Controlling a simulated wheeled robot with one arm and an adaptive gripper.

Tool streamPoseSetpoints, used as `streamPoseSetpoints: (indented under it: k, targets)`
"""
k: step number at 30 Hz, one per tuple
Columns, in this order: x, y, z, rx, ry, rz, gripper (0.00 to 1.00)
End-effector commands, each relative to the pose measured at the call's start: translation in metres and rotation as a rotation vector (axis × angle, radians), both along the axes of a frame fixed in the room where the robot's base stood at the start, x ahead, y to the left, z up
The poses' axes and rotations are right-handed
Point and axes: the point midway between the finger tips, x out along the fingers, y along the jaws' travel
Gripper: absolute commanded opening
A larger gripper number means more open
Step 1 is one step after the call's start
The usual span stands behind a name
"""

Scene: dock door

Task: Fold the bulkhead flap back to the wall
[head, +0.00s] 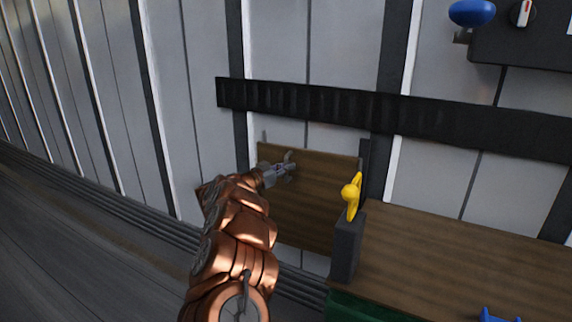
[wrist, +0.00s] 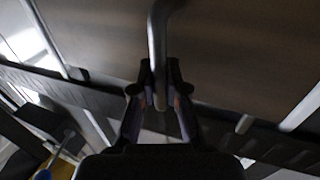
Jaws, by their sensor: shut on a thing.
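The bulkhead flap (head: 312,212) is a brown wood-grain panel left of the workbench in the head view. It stands steeply in front of the panelled wall; its exact angle is hard to tell. It also fills much of the upper wrist view (wrist: 240,50). My gripper (head: 288,168) is at the flap's upper part. In the wrist view my gripper (wrist: 158,85) is shut on a grey bar-like handle (wrist: 158,35), with a finger on each side. My arm hides the flap's lower left part.
A yellow lever (head: 352,194) stands on a dark post (head: 347,245) right beside the flap. The brown workbench (head: 450,262) extends right. A black ribbed rail (head: 310,101) crosses the wall above. A black box (head: 525,42) with a blue knob (head: 472,12) is upper right. Floor at left is clear.

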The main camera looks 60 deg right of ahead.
Motion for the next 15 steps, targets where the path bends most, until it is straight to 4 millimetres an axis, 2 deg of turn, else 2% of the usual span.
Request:
streamPoseSetpoints:
  k: [9, 15]
  targets:
    - [0.003, -0.018, 0.000, 0.002, 0.001, -0.006, 0.00]
    - [0.005, -0.022, -0.001, 0.002, 0.001, -0.002, 0.00]
